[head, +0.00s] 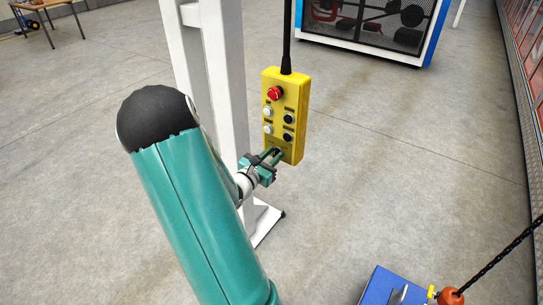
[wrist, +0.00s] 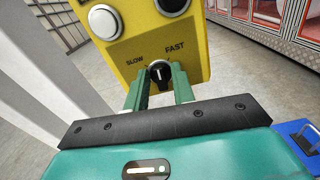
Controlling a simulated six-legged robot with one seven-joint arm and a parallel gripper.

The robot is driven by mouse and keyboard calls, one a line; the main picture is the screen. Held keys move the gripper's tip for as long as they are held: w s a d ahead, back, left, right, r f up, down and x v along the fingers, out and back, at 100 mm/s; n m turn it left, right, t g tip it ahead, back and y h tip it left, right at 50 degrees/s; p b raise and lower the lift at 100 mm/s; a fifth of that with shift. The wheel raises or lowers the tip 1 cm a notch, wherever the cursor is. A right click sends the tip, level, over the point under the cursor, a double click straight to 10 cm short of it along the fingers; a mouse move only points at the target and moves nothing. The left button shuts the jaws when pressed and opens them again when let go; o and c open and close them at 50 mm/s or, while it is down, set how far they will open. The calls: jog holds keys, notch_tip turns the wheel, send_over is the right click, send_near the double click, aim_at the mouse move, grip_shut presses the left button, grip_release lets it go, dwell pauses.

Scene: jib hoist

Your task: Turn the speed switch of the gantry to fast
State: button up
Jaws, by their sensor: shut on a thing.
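The yellow control pendant (head: 285,115) hangs upright from a black cable, with a red button at its top and white and black buttons below. Its lower part shows in the wrist view (wrist: 130,60). The black speed switch (wrist: 160,73) sits near the pendant's bottom edge, below the labels SLOW on the left and FAST on the right. Its light pointer mark looks roughly upright; I cannot tell its exact setting. My gripper (head: 273,157) is at the pendant's lower end. Its green fingers (wrist: 160,88) are shut on the switch, one on each side.
A white post (head: 212,80) stands just left of and behind the pendant. A blue object (head: 385,287) with a chain and orange hook block (head: 450,297) is at lower right. A mesh-fronted cabinet (head: 370,25) stands behind.

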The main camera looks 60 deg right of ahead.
jog(key=m, duration=0.4)
jog(key=shift+s, duration=0.1)
jog(key=shift+m, duration=1.8)
jog(key=o, duration=1)
jog(key=shift+a, duration=0.15)
jog(key=a, duration=0.4)
jog(key=w+a, duration=0.1)
jog(key=a, duration=0.4)
jog(key=w+a, duration=0.1)
jog(key=a, duration=0.3)
jog(key=shift+a, duration=0.2)
